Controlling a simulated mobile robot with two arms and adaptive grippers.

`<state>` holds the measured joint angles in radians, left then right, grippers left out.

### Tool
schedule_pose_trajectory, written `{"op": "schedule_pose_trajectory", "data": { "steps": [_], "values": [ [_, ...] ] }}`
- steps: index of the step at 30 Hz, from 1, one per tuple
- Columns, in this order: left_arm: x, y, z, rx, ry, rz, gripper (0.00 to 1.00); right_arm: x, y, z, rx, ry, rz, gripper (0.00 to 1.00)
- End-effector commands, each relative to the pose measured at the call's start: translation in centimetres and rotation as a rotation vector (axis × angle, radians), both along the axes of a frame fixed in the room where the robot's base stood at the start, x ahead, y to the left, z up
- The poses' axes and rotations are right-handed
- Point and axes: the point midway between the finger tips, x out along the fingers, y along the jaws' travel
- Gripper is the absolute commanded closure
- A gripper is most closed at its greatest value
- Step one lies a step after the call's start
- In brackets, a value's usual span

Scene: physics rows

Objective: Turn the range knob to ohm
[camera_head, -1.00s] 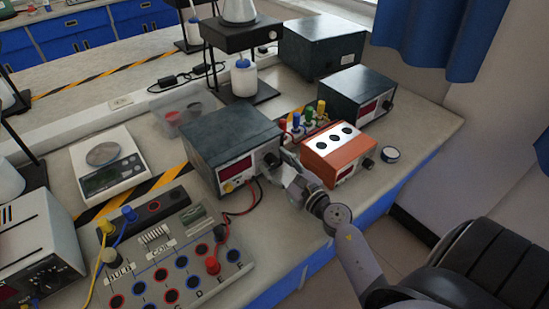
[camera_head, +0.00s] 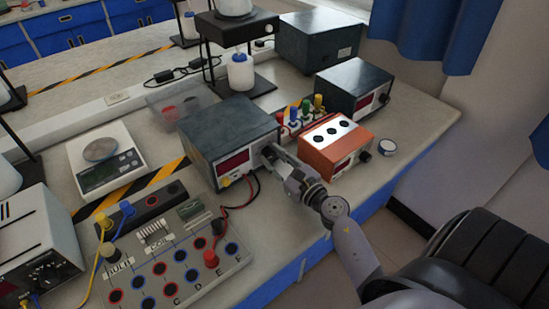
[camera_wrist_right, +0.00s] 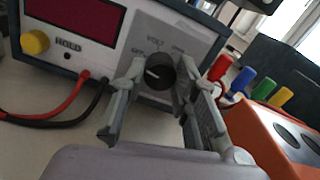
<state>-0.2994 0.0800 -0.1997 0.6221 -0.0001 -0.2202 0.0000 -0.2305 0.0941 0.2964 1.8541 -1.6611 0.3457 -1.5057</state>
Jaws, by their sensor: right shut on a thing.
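The dark grey meter (camera_head: 228,128) stands mid-bench with a red display and a yellow knob (camera_wrist_right: 35,42) on its front. Its black range knob (camera_wrist_right: 160,70) shows in the right wrist view, with a white pointer mark aimed left. VOLT is printed above the knob; the smaller labels to its left and right are hard to read. My right gripper (camera_wrist_right: 158,82) is shut on the range knob, one finger on each side. In the head view my right gripper (camera_head: 268,153) hides the knob. My left gripper is not in view.
An orange box (camera_head: 335,148) stands close to the right of my gripper, with coloured plugs (camera_head: 305,108) behind it. Red and black leads (camera_wrist_right: 62,110) hang from the meter's front. A coil board (camera_head: 165,262) lies to the left. A small round container (camera_head: 387,148) sits at the right.

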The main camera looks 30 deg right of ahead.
Motion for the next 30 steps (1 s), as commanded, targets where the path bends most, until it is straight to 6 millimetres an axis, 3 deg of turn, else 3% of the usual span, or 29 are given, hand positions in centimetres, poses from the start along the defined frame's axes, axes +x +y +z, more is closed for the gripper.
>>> {"op": "schedule_pose_trajectory", "data": {
  "steps": [11, 30],
  "values": [
    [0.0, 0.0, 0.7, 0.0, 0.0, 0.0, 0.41, 0.0, 0.0, 0.2, 0.106, 0.008, 0.001, 1.0],
    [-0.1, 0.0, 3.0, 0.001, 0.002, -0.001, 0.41, 0.0, -0.1, 0.3, 0.678, 0.052, 0.0, 1.0]
  ]
}}
